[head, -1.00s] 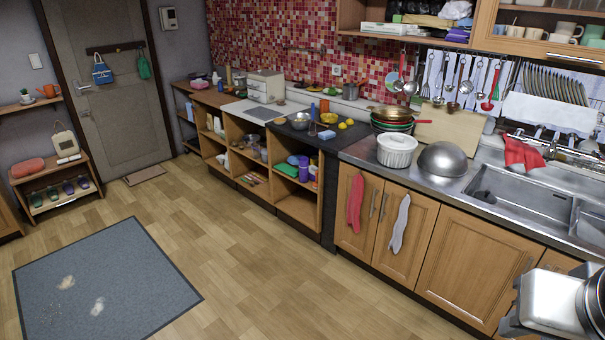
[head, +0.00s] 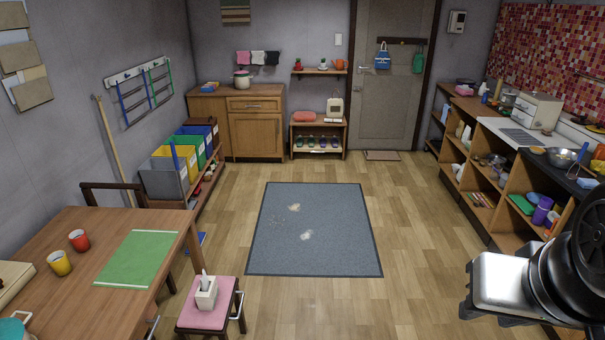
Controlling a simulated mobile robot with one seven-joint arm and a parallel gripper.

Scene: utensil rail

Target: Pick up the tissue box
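A small white tissue box (head: 206,293) with a tissue sticking up stands on a pink-topped stool (head: 205,315) at the bottom of the head view, left of centre. Part of my arm shows at the lower right, well away from the box. The fingers of my gripper do not show in the head view.
A wooden table (head: 60,270) with a green mat (head: 138,258), a red cup (head: 79,240) and a yellow cup (head: 60,262) stands left of the stool. A grey rug (head: 314,228) lies on the open floor ahead. Open shelves (head: 500,180) line the right wall.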

